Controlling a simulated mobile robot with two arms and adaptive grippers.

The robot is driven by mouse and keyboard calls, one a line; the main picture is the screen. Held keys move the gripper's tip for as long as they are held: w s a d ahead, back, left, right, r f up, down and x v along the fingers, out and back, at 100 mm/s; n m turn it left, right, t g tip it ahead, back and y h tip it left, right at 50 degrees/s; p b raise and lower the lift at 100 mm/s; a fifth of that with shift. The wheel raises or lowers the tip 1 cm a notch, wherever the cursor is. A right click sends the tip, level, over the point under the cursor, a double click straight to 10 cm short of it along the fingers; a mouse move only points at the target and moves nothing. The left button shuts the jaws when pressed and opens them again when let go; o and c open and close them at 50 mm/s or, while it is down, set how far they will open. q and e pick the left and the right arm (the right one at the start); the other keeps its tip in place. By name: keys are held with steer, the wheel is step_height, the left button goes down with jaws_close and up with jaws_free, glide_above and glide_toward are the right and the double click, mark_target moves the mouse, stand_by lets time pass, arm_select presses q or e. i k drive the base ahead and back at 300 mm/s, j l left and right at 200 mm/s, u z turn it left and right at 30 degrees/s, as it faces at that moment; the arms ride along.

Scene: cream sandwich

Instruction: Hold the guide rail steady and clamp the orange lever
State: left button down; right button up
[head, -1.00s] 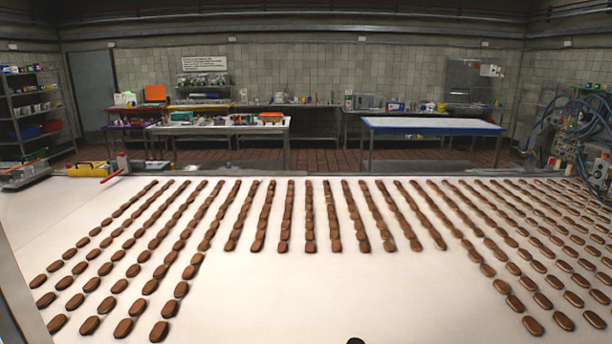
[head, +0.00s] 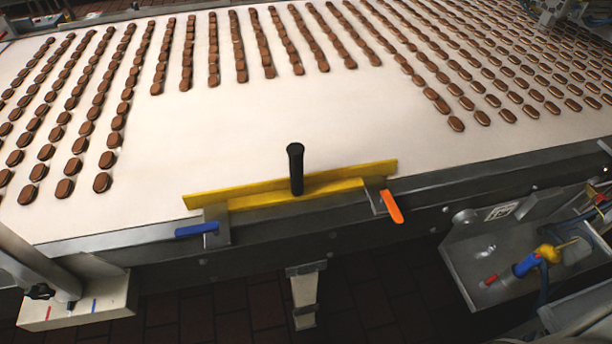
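The yellow guide rail (head: 345,179) lies along the near edge of the white conveyor in the head view. A black upright handle (head: 296,168) stands at its middle. The orange lever (head: 392,206) is on a metal clamp bracket near the rail's right end and points down and to the right, over the conveyor's front edge. A blue lever (head: 197,229) is on the bracket near the left end and lies roughly along the edge. Neither of my grippers shows in this view, and nothing touches the rail handle or the levers.
The conveyor belt (head: 230,135) carries many rows of brown biscuits, with a bare area behind the rail. A metal tray (head: 468,262) at the lower right holds a blue and yellow tool (head: 536,260). A white block (head: 80,305) is at the lower left.

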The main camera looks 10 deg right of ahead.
mark_target(388, 198)
steer(key=z, duration=1.1)
